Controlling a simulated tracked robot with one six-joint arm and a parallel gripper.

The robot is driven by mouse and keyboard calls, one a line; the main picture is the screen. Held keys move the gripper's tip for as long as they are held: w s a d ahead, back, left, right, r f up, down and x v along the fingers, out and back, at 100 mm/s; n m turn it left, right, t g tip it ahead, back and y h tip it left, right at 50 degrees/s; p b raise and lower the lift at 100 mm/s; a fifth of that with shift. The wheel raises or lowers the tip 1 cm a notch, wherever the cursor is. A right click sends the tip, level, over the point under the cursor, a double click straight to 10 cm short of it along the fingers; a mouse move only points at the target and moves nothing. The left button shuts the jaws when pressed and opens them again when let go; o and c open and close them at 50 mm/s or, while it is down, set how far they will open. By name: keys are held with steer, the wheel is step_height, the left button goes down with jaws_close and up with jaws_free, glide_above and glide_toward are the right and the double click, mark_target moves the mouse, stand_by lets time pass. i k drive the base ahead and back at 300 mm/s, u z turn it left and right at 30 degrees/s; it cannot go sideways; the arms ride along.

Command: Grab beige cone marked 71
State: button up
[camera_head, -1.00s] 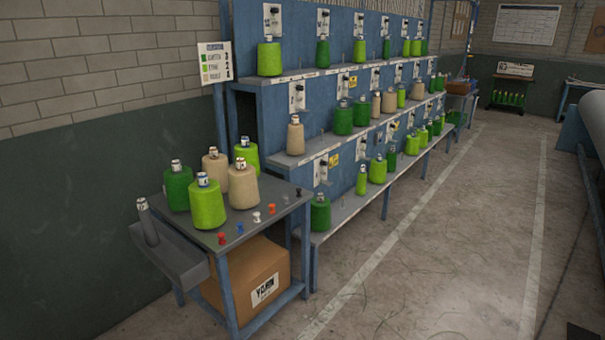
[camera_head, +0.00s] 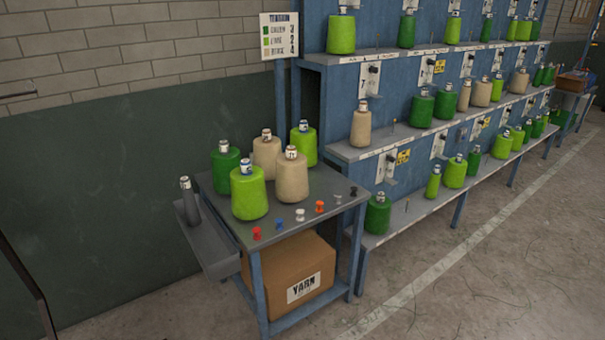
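Two beige cones stand upright on the small grey table (camera_head: 272,234) in the head view. One beige cone (camera_head: 292,182) is at the front right of the group, and the other beige cone (camera_head: 267,158) is behind it. More beige cones stand on the shelf rack: one (camera_head: 361,129) at the left of the middle shelf, others (camera_head: 481,94) further right along it. The labels on the cone tops are too small to read, so I cannot tell which is marked 71. My gripper is not in view.
A dark green cone (camera_head: 225,166) and two lime cones (camera_head: 249,195) (camera_head: 304,145) share the table with small coloured pegs (camera_head: 300,215). A tray (camera_head: 212,252) juts from the table's left side. A cardboard box (camera_head: 290,274) sits below. Open floor lies front right.

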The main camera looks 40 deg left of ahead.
mark_target(291, 184)
steer(key=i, duration=2.2)
steer(key=u, duration=3)
